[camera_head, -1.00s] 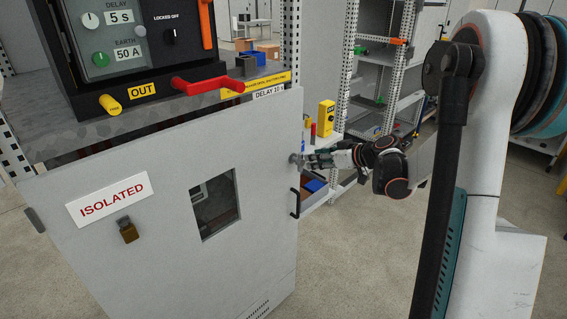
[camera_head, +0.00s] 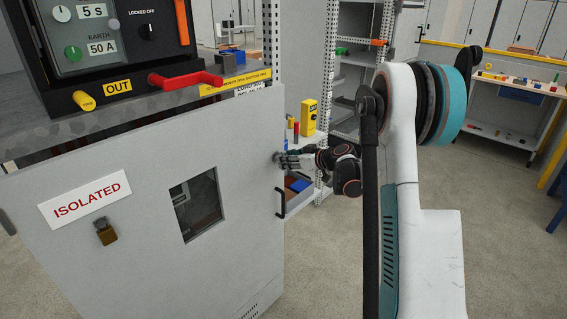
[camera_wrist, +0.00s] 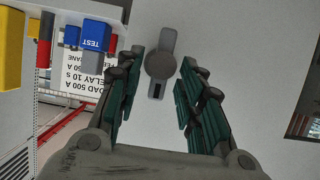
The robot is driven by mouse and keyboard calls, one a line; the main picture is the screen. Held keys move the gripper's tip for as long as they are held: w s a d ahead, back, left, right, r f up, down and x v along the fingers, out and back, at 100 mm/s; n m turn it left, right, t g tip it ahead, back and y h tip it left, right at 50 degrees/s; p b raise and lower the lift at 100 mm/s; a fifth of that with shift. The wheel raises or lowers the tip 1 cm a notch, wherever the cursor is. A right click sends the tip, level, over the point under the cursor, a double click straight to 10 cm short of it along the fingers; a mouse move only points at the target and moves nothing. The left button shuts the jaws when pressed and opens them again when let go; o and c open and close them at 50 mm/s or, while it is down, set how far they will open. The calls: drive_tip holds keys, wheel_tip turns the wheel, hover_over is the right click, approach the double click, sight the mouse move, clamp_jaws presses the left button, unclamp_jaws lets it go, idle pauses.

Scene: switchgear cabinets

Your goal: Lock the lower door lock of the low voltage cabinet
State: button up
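The grey cabinet door (camera_head: 140,215) carries an ISOLATED sign and a small window. A small round lock (camera_head: 277,156) sits near its right edge, above the black pull handle (camera_head: 281,203). In the wrist view a grey lock with a lever-like plate (camera_wrist: 161,64) lies along the picture's vertical, with a dark slot at its lower end. My gripper (camera_wrist: 162,68) is open, its green-padded fingers apart on either side of the lock; I see no contact. In the head view my gripper (camera_head: 291,160) is close to the door face at the lock. No other door lock is clearly visible.
A brass padlock (camera_head: 106,232) hangs below the sign. A red lever (camera_head: 185,80) juts out above the door. A shelf with a yellow device (camera_head: 309,117) and coloured blocks stands right behind the gripper. Floor is free on the right, before a workbench (camera_head: 510,105).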

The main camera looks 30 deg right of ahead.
drive_tip(key=shift+x, duration=1.4)
drive_tip(key=shift+c, duration=0.2)
clamp_jaws()
